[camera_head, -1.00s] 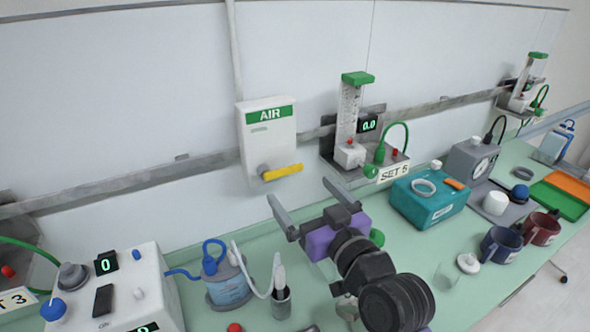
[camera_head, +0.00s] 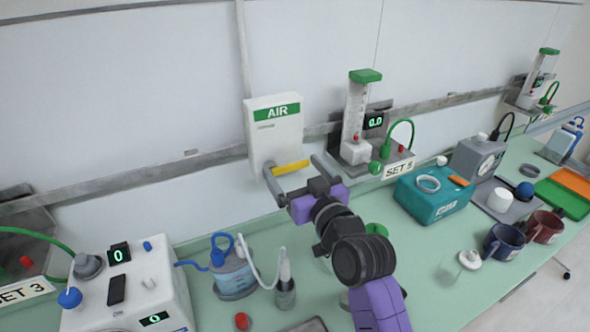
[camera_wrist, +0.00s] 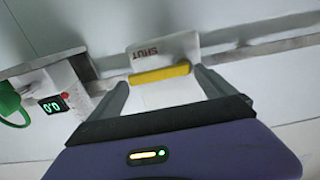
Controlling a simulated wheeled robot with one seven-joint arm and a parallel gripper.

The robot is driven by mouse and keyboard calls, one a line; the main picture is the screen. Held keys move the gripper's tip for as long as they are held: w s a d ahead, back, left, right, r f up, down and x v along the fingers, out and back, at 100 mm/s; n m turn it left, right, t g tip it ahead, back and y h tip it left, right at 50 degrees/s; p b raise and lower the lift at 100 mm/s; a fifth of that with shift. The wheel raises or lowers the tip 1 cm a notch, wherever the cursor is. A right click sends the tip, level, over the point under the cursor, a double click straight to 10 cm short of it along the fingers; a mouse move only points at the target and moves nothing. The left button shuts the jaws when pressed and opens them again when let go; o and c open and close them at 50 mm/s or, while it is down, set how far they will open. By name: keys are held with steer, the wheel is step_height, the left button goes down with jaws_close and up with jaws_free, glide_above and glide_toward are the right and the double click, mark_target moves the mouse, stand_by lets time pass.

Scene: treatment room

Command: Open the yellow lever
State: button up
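In the wrist view, the lever (camera_wrist: 160,75) spans the space between my fingertips, roughly crosswise. My gripper (camera_head: 292,166) is open, its two fingers pointing at the wall on either side of the lever. The wrist view shows my gripper (camera_wrist: 158,80) with the lever near its tips; I cannot tell whether either finger touches it. The box (camera_wrist: 168,50) shows the word SHUT, upside down. The lever's pivot is hidden.
A flowmeter (camera_head: 357,120) with a SET 5 label is on the wall rail to the right. Below stand a teal box (camera_head: 433,205), a blue-capped jar (camera_head: 232,275) and a white device (camera_head: 130,285) on the green counter.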

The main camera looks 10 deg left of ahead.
steer(key=c, duration=1.6)
steer(key=shift+c, duration=0.2)
